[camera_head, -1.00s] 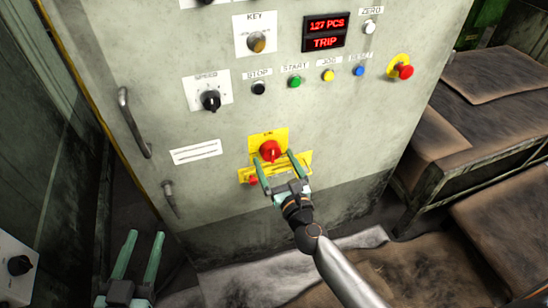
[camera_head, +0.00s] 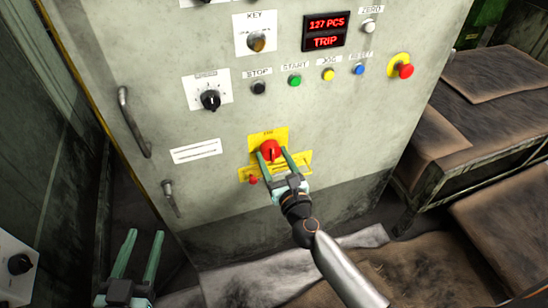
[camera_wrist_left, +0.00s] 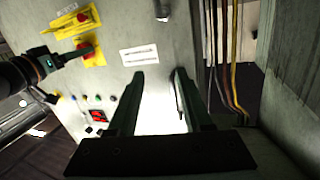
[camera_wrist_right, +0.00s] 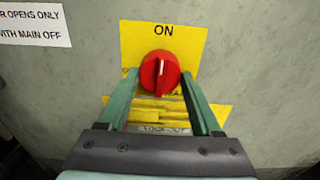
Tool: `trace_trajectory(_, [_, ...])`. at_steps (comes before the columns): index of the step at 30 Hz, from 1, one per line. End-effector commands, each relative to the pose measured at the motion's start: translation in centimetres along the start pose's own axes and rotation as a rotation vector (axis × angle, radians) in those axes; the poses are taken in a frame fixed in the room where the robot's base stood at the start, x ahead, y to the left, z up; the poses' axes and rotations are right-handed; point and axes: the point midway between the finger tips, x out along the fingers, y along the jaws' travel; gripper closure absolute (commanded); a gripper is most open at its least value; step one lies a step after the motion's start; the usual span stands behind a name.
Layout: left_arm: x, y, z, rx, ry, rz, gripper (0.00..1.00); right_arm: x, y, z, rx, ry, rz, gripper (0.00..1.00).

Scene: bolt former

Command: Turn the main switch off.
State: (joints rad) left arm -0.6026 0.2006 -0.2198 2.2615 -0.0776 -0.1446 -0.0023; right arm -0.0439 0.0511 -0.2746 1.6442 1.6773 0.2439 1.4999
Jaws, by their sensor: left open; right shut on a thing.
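The main switch is a red rotary knob (camera_head: 270,150) on a yellow plate on the cabinet front. In the right wrist view the knob (camera_wrist_right: 160,72) sits below the word ON, its pale mark pointing up toward it. My right gripper (camera_head: 271,154) has its fingers on either side of the knob and is shut on it; the fingertips (camera_wrist_right: 161,80) flank it in the right wrist view. My left gripper (camera_head: 143,236) is open and empty at the lower left, away from the switch. The left wrist view shows its two fingers (camera_wrist_left: 158,78) apart.
A yellow lock-out plate (camera_wrist_right: 165,110) lies just below the knob. A display (camera_head: 325,31) above reads 127 PCS and TRIP. A door handle (camera_head: 133,122) sticks out to the left. A red stop button (camera_head: 405,71) and several small buttons sit higher up.

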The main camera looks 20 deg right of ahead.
Motion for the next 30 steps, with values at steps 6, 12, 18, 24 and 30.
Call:
trace_trajectory(6, [0.0, 0.0, 0.0, 0.0, 0.0, 0.0, 0.5, 0.0, 0.0, 0.0, 0.0, 0.0, 0.001, 0.9])
trace_trajectory(12, [0.0, 0.0, 0.0, -0.001, -0.004, 0.001, 0.5, 0.0, 0.0, 0.0, -0.012, 0.0, 0.001, 0.9])
trace_trajectory(18, [0.0, 0.1, 0.7, -0.011, -0.043, 0.003, 0.5, 0.0, 0.0, 0.1, -0.08, 0.001, 0.001, 0.9])
trace_trajectory(24, [-0.8, 0.9, 4.8, -0.056, -0.193, 0.012, 0.5, 0.0, -0.1, 0.1, -0.22, 0.001, 0.0, 0.9])
trace_trajectory(30, [-2.1, 1.8, 8.4, -0.1, -0.344, 0.022, 0.5, 0.0, -0.1, 0.2, -0.405, 0.001, 0.0, 0.9])
